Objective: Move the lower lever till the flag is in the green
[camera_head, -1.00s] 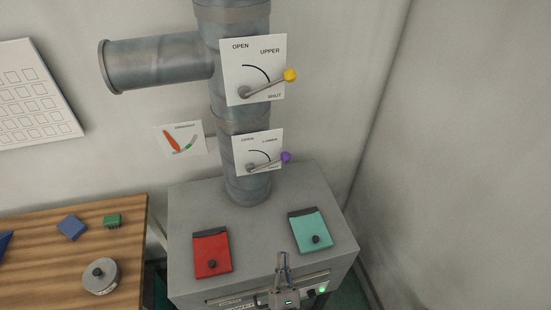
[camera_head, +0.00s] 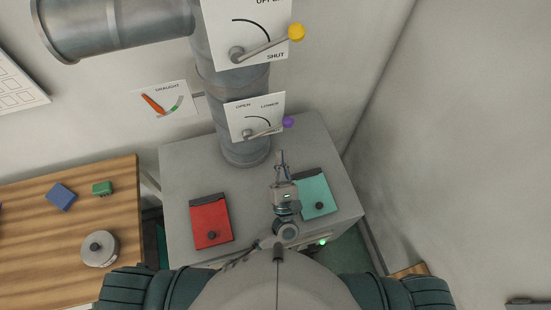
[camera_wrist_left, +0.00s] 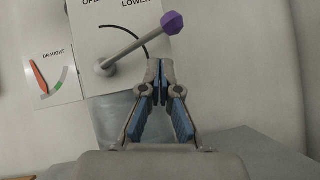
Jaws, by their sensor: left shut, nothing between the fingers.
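The lower lever (camera_head: 266,131) is a grey rod with a purple knob (camera_head: 288,122), on a white plate marked OPEN and LOWER. The rod points right and slightly up in the head view. In the left wrist view the knob (camera_wrist_left: 172,22) is up and right of my gripper. The draught gauge (camera_head: 163,99) has an orange flag (camera_head: 152,103) at its left; the green patch (camera_head: 175,107) is at the right of its arc. My left gripper (camera_head: 281,154) is shut and empty, below the knob and apart from it. My right gripper is not in view.
The upper lever (camera_head: 265,48) with a yellow knob is above on the same pipe (camera_head: 245,152). A red panel (camera_head: 211,222) and a teal panel (camera_head: 318,194) lie on the grey cabinet (camera_head: 180,165). A wooden table (camera_head: 40,240) with small items stands left.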

